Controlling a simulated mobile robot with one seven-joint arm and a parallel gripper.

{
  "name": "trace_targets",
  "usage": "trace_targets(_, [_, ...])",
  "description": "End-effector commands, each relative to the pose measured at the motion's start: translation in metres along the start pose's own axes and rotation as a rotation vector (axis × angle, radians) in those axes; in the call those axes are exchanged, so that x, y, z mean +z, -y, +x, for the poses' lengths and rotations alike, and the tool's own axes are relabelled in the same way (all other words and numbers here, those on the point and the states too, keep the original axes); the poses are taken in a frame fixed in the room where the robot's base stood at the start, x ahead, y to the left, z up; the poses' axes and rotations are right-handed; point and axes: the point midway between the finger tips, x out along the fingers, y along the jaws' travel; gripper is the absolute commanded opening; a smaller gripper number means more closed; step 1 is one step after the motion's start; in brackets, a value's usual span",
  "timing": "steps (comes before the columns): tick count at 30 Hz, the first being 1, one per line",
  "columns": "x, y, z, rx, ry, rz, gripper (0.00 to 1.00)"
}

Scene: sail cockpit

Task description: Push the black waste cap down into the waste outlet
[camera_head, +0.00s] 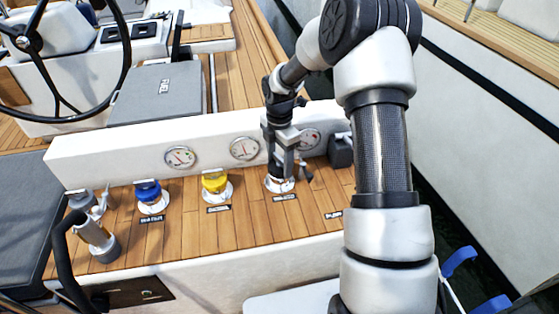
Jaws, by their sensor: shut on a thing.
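The waste outlet (280,186) is a pale round fitting on the teak ledge, with a small dark label in front of it. My gripper (281,168) is directly above it, pointing down. It is shut on the black waste cap, which is mostly hidden by the fingers and shows only as a dark shape at the outlet. I cannot tell from this view how deep the cap sits in the outlet.
A blue cap (149,191) and a yellow cap (215,183) stand on pale fittings to the left. Gauges (244,149) line the white panel behind. A winch (98,240) with a handle stands at far left. A black box (341,150) is right of my gripper.

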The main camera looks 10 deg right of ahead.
Motion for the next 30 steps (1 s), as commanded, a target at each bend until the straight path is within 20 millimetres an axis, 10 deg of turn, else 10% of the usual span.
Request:
trace_targets(28, [0.0, 0.0, 0.013, 0.0, 0.0, 0.0, 0.3])
trace_targets(29, [0.0, 0.0, 0.011, 0.001, 0.0, 0.001, 0.62])
trace_targets(30, [0.0, 0.0, 0.011, 0.001, 0.0, 0.001, 0.64])
